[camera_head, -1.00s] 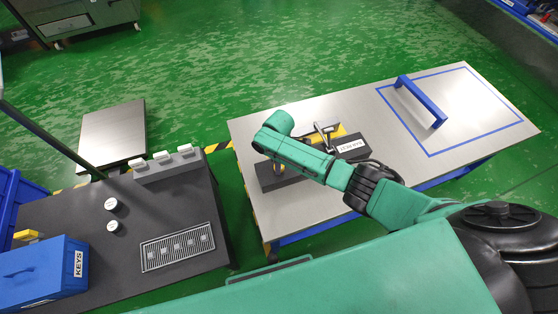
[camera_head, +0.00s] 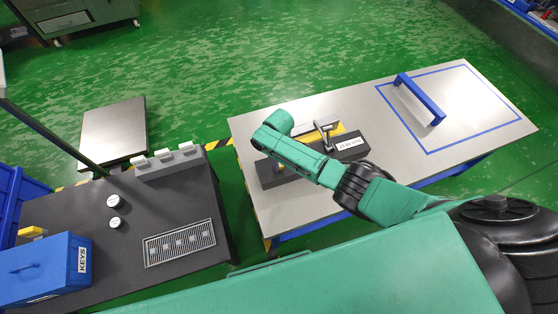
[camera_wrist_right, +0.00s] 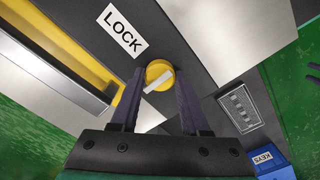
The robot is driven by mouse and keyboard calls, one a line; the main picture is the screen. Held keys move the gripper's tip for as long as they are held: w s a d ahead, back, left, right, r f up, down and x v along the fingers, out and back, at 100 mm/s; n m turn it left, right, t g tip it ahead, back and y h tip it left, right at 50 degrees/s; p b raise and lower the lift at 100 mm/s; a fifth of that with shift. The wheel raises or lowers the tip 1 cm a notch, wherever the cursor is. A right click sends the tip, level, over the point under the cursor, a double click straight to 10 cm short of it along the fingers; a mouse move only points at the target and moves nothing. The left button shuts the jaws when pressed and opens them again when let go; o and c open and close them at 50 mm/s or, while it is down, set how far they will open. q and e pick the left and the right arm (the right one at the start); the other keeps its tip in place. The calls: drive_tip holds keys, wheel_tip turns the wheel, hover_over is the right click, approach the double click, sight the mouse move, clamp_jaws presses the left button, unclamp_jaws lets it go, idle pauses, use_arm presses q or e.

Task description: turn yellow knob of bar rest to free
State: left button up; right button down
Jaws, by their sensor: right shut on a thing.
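In the head view, my right gripper (camera_head: 275,168) is mostly hidden under my green wrist, at the block's left end. My left gripper is not in view.
A blue handle (camera_head: 420,100) stands in a blue-outlined area at the table's right. A dark bench at left holds a blue KEYS box (camera_head: 45,270), a slotted tray (camera_head: 180,243) and two white round caps. A gap of floor separates bench and table.

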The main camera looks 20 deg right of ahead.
drive_tip(key=shift+c, duration=1.9)
unclamp_jaws()
drive_tip(key=shift+r, duration=0.55)
wheel_tip(320, 180, up, 14)
drive_tip(key=p, duration=0.2)
drive_tip(key=shift+f+p, duration=0.25)
drive_tip(key=shift+p, duration=0.15)
